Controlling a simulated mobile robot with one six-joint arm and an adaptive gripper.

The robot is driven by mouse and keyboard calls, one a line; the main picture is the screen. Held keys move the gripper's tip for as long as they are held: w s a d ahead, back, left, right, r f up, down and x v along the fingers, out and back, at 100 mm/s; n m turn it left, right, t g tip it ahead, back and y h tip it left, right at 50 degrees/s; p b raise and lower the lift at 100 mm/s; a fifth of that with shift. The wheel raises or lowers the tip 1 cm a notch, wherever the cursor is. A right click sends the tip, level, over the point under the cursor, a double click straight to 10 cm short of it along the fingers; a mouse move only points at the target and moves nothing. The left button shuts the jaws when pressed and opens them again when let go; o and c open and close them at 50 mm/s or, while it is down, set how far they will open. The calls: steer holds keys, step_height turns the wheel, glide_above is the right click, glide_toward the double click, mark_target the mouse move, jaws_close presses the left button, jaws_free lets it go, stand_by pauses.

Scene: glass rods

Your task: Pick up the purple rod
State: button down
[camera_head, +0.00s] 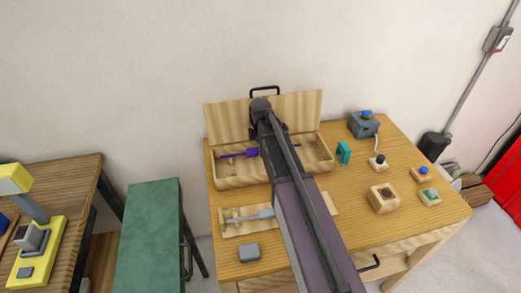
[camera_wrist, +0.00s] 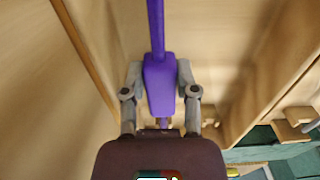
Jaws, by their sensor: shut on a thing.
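The purple rod (camera_head: 251,152) shows in the head view inside the open wooden box (camera_head: 240,181), left of my arm. Its thin end points left and its thicker part lies close to my arm. In the wrist view the rod (camera_wrist: 158,82) has a thick block-like part with a thin shaft running up from it. My gripper (camera_wrist: 160,70) is shut on the thick part, one finger on each side. I cannot tell whether the rod touches the box floor.
The box's lid (camera_head: 228,122) stands open at the back. A lower wooden tray with a grey tool (camera_head: 250,216) and a grey block (camera_head: 249,252) lie in front. A teal piece (camera_head: 344,152), a wooden block (camera_head: 383,198) and button blocks stand to the right on the table.

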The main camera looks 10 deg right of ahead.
steer(key=shift+r+p, duration=1.3)
steer(key=shift+r, duration=0.2)
steer(key=s+r+p, duration=0.1)
steer(key=s, duration=1.5)
steer(key=shift+r, duration=0.15)
steer(key=shift+s, duration=0.15)
